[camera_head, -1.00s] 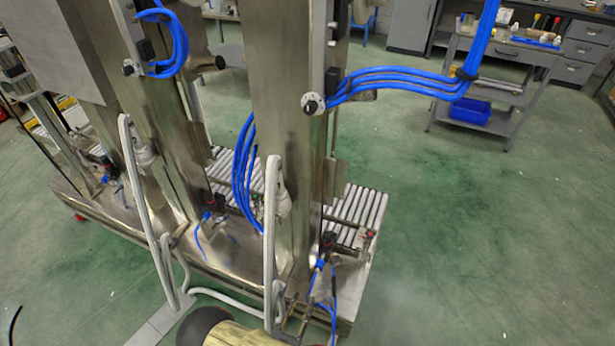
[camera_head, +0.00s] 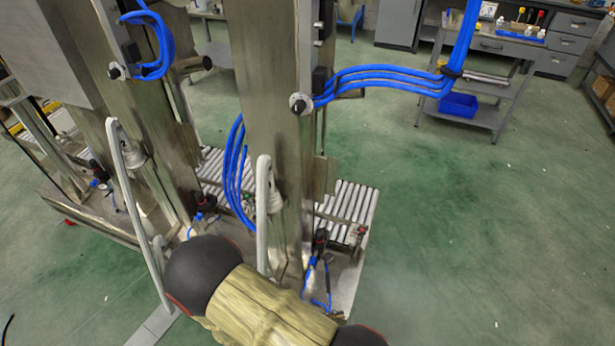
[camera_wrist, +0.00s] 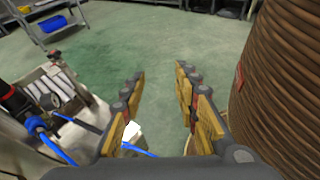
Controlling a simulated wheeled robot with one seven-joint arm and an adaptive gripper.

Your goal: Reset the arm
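My gripper (camera_wrist: 160,105) shows in the wrist view with its two jointed fingers and tan pads spread apart. Green floor shows between the fingers, and nothing is held there. A brown ribbed cylinder (camera_wrist: 285,85) fills the right side of the wrist view, close beside the right finger; I cannot tell whether they touch. In the head view, my arm, with its black joint and tan link, rises from the bottom edge in front of the steel machine (camera_head: 265,120). The gripper itself is not visible in the head view.
The machine has white levers (camera_head: 265,215), blue hoses (camera_head: 385,80) and a roller bed (camera_head: 345,205). A grey cart (camera_head: 490,60) with a blue bin (camera_head: 458,104) stands at the back right. Open green floor (camera_head: 470,230) lies to the right.

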